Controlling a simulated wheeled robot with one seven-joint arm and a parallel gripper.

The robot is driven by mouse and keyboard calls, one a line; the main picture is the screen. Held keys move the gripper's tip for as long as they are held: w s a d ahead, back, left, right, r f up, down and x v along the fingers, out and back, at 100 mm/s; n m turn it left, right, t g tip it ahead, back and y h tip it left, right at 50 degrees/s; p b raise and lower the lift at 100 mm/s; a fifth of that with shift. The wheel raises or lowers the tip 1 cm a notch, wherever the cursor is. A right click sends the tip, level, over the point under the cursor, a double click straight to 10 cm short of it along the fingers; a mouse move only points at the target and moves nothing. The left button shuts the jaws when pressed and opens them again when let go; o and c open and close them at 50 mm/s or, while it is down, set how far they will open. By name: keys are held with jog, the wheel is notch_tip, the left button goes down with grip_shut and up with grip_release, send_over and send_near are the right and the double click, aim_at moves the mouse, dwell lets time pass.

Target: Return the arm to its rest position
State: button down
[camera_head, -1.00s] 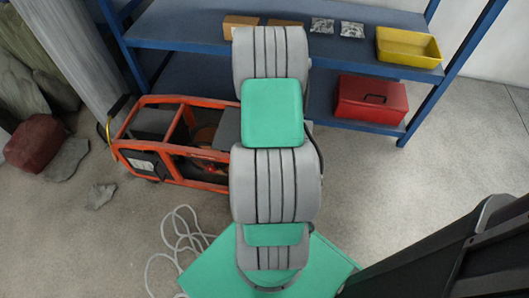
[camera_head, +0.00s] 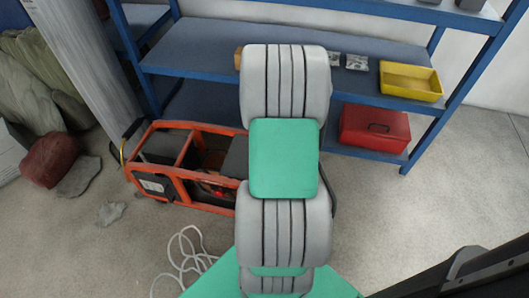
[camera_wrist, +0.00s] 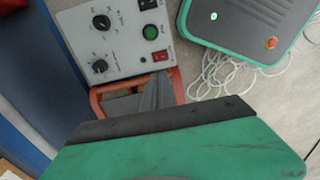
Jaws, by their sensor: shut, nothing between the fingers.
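My arm rises through the middle of the camera_head view, with grey ribbed joints and a green link. It hides its own far end there, so my gripper does not show in that view. In the camera_wrist view my gripper (camera_wrist: 156,92) shows as grey fingers beyond a dark edge and a green housing. The fingers look shut with nothing between them. I cannot tell whether the fingers touch the frame.
An orange-framed machine (camera_head: 172,182) stands left of my arm. Behind is a blue shelf (camera_head: 200,57) with a yellow tray (camera_head: 410,80) and a red toolbox (camera_head: 375,128). A pale cable (camera_head: 183,250) lies on the floor. A red bundle (camera_head: 50,160) and rocks lie at left.

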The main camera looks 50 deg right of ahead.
jog(key=shift+r, duration=0.1)
jog(key=w+a+r+m+p, duration=0.1)
jog(key=w+a+r+p, duration=0.1)
jog(key=a+r+p, duration=0.45)
jog(key=w+a+r+m+t+p, duration=0.1)
jog(key=w+a+r+p, duration=0.15)
jog(key=r, duration=0.75)
jog(key=w+a+r+m+p, duration=0.1)
jog(key=w+a+r+p, duration=0.1)
jog(key=a+r+p, duration=0.45)
jog(key=s+a+r+m+t+p, duration=0.1)
jog(key=s+a+r+p, duration=0.1)
jog(key=a+r, duration=0.4)
jog(key=s+a+r+m+t+p, duration=0.1)
jog(key=s+a+r+m+p, duration=0.1)
jog(key=a+r, duration=0.4)
notch_tip(320, 180, up, 5)
jog(key=shift+a+r+p, duration=0.15)
jog(key=shift+p, duration=0.75)
